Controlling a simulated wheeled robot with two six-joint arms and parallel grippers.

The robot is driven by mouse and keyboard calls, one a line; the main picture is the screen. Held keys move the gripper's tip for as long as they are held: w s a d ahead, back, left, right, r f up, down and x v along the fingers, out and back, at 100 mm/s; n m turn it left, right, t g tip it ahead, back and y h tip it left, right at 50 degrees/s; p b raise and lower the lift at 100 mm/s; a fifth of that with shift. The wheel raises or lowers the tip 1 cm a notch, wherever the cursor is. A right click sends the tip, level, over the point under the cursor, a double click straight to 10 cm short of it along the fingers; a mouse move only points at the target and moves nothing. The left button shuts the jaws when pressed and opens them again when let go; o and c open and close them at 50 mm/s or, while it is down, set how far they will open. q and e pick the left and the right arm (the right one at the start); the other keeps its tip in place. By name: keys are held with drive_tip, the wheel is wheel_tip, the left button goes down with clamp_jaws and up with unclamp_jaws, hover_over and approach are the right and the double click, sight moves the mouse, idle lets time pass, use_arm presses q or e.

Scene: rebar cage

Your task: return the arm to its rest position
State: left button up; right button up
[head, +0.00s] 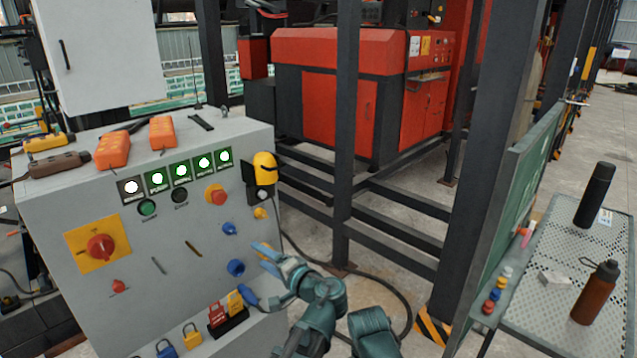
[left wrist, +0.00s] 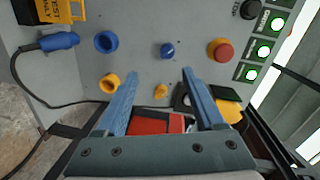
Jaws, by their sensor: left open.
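My left gripper (head: 264,257) is in front of the lower right part of the grey control cabinet (head: 90,235). Its two blue fingers are apart in the left wrist view (left wrist: 158,82), with nothing held between them. A blue socket (head: 236,268) is just left of the fingers in the head view; it also shows in the left wrist view (left wrist: 106,42). A blue plug (head: 250,297) on a dark cable sits low on the cabinet, below the gripper. I cannot tell whether the fingertips touch the panel. My right gripper is not in view.
A red emergency button (head: 216,194) and lit green buttons (head: 181,171) are higher on the panel. A yellow-and-black device (head: 264,170) is at its right edge. Dark posts (head: 345,130) stand behind. A perforated table (head: 560,270) with bottles is at right.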

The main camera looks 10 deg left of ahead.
use_arm(q)
drive_tip(key=s+d+f+g+h+p, duration=0.4)
drive_tip(key=s+d+f+g+h, duration=0.1)
drive_tip(key=s, duration=0.4)
drive_tip(key=s+d+f+n+g+h+p, duration=0.1)
drive_tip(key=s+d+f+g+h+p, duration=0.3)
drive_tip(key=s+d+h, duration=0.3)
drive_tip(key=s+d+g+p, duration=0.1)
drive_tip(key=s+d, duration=0.2)
drive_tip(key=shift+s+f, duration=0.3)
drive_tip(key=shift+f, duration=0.1)
